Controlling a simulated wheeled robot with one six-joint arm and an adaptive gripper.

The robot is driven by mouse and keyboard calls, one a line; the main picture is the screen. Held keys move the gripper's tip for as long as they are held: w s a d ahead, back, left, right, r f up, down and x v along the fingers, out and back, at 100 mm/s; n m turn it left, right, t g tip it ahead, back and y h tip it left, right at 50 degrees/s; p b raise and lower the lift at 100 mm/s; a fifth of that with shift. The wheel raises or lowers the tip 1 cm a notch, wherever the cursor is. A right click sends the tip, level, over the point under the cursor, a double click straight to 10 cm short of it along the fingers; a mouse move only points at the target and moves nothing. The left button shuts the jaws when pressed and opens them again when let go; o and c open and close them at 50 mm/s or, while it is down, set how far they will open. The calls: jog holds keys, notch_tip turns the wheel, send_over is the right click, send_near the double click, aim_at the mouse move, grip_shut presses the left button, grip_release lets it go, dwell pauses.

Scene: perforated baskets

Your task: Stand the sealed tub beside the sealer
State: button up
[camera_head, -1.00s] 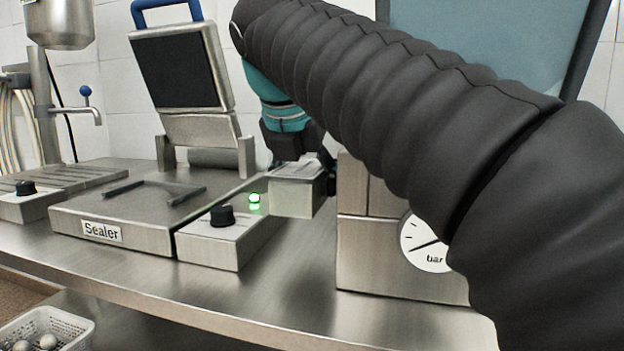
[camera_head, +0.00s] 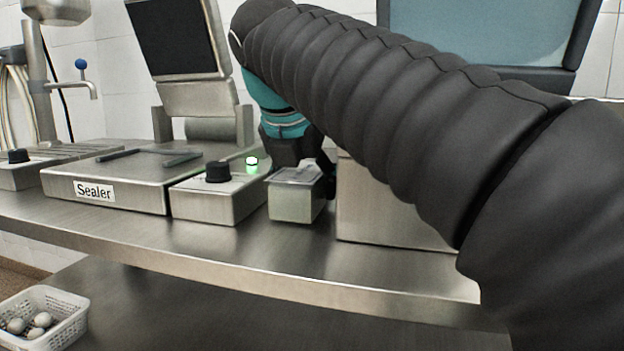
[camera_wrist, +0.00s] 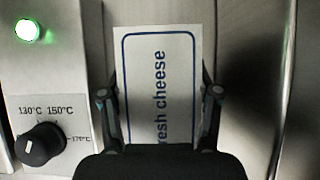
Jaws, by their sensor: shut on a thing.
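The tub (camera_head: 296,194) is a small box with a pale lid, just right of the sealer's control box in the head view. In the wrist view its lid (camera_wrist: 160,80) reads "fresh cheese". My gripper (camera_wrist: 160,100) is shut on the tub, one finger on each side. The tub is upright and at or very near the counter top; I cannot tell whether it touches. The sealer (camera_head: 110,190) stands to its left with its black-faced lid (camera_head: 180,40) raised. Its green lamp (camera_head: 252,164) is lit beside a black knob (camera_head: 217,172).
A steel box (camera_head: 385,205) stands close on the tub's right, partly hidden by my arm. The counter (camera_head: 200,245) is bare in front of the tub. A white perforated basket (camera_head: 62,318) with several round pale things sits lower left. A tap (camera_head: 75,85) stands at the far left.

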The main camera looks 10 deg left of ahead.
dwell(0.4)
jog(key=o, duration=1.5)
jog(key=shift+r, duration=0.15)
notch_tip(320, 180, up, 8)
jog(key=p, duration=1)
jog(key=shift+r, duration=1.4)
